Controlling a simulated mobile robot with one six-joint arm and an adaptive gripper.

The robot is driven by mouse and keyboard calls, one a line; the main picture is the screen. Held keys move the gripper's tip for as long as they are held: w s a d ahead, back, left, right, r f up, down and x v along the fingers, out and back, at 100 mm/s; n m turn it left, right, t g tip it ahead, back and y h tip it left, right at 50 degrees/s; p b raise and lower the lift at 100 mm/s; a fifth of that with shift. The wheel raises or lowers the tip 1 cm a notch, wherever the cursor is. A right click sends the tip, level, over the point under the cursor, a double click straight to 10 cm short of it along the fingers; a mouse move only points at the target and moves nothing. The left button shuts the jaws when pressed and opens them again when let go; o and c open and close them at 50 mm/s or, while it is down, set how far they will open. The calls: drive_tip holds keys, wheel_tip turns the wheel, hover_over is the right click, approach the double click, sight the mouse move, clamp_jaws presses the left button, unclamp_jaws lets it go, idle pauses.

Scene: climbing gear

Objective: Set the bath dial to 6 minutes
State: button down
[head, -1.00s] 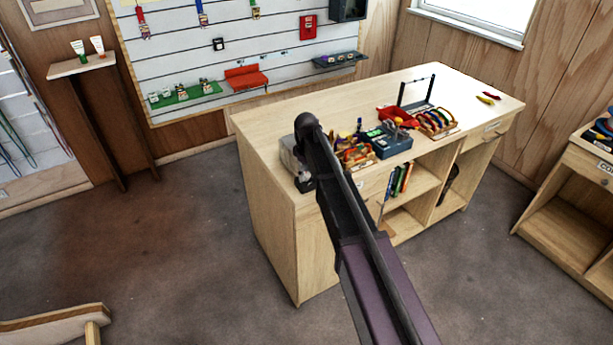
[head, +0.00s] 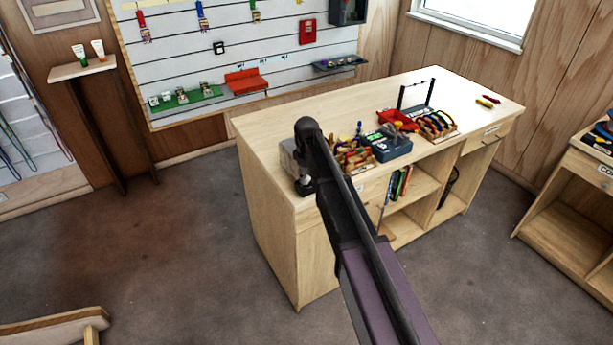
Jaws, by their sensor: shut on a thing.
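A grey box-shaped bath (head: 287,157) stands at the left end of the wooden bench. My arm covers its right side. My gripper (head: 304,188) is at the front of the bath, low over the bench top, and small and dark in the head view. It is shut on what appears to be the bath dial. The dial itself and its minute marks are hidden or too small to read, so its setting cannot be told.
The wooden bench (head: 262,122) also bears a blue toolbox (head: 392,150), a red tray (head: 398,120) and racks of coloured gear to the right of my arm. A slatted wall panel (head: 180,65) hangs behind. The floor at the left is open.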

drive_tip(key=shift+m, duration=1.3)
drive_tip(key=shift+c, duration=1.7)
unclamp_jaws()
drive_tip(key=shift+n, duration=0.4)
drive_tip(key=shift+n, duration=1.1)
wheel_tip(320, 180, up, 14)
drive_tip(key=p, duration=1.3)
drive_tip(key=shift+p, duration=0.4)
drive_tip(key=shift+f, duration=0.1)
